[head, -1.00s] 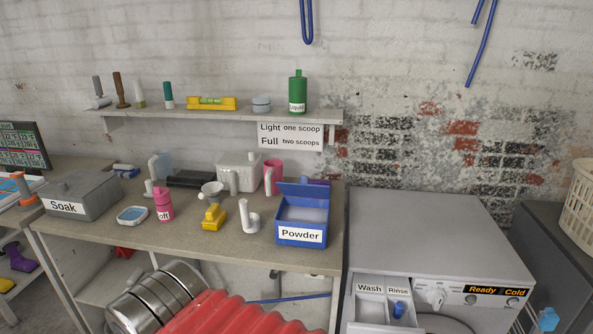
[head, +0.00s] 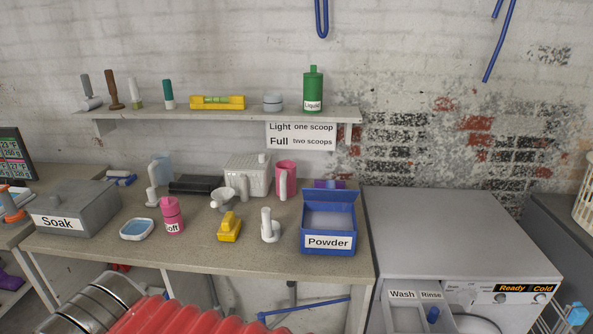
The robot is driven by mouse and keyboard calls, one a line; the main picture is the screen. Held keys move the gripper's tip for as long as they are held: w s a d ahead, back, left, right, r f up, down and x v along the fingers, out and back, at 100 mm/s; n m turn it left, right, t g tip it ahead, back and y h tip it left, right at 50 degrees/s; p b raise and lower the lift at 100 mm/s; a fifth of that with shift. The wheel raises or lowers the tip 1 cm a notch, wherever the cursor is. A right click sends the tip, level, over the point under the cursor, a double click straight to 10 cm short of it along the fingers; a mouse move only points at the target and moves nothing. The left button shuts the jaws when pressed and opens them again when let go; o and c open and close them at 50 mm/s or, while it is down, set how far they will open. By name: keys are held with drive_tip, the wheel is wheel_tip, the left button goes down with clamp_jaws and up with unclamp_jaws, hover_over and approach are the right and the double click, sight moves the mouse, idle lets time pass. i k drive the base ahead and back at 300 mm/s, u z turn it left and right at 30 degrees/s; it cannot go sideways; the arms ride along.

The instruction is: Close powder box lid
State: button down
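The blue powder box (head: 328,248) stands at the right end of the workbench, with a white "Powder" label on its front. Its blue lid (head: 330,195) is open, tilted up at the back edge, and pale powder shows inside. My gripper is not in view.
A white scoop-like cup with an upright handle (head: 269,228) and a yellow object (head: 229,228) stand left of the box. A pink mug (head: 286,178) is behind it. A washing machine (head: 450,230) with an open drawer is to the right. A shelf (head: 220,114) hangs above the bench.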

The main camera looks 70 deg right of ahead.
sight(329, 194)
drive_tip(key=z, duration=0.1)
drive_tip(key=i, duration=0.75)
drive_tip(key=z, duration=0.6)
drive_tip(key=i, duration=0.55)
drive_tip(key=z, duration=0.4)
